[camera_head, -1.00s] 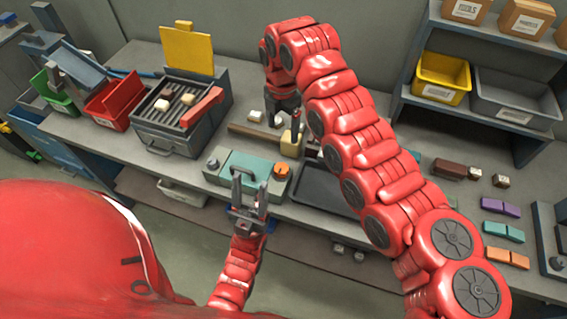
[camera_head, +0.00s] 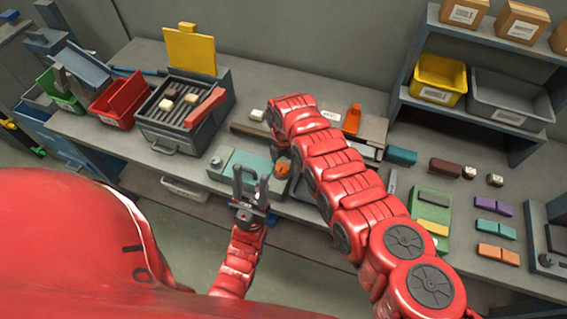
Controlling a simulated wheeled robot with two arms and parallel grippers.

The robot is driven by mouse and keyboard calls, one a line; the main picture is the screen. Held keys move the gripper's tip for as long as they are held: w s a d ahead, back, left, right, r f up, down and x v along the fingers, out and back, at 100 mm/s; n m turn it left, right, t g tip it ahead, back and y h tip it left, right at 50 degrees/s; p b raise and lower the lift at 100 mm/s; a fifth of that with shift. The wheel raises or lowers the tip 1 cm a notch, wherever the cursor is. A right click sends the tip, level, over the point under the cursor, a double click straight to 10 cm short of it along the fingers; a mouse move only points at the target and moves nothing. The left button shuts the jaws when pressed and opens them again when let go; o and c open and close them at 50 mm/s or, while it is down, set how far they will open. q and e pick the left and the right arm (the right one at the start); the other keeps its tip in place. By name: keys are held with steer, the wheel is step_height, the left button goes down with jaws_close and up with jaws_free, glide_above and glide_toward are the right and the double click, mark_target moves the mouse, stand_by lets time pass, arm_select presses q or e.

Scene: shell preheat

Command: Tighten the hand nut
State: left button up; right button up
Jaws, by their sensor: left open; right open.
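A teal fixture block (camera_head: 245,166) lies at the bench's front edge. A round orange knob (camera_head: 283,168) sits on its right end and a small grey knob (camera_head: 216,162) on its left; I cannot tell for sure which is the hand nut. My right gripper (camera_head: 281,148) points down just behind the orange knob, largely hidden by my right arm; contact cannot be told. My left gripper (camera_head: 249,183) is open and empty, its two fingers pointing up in front of the teal block.
A grill box (camera_head: 186,128) with a raised yellow lid (camera_head: 190,50) stands left of the fixture. A red bin (camera_head: 118,100) is beside it. A shelf with a yellow bin (camera_head: 438,80) stands at right. Coloured blocks (camera_head: 497,228) lie on the right bench.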

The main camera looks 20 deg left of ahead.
steer(key=shift+f, duration=0.15)
jaws_close()
stand_by(0.4)
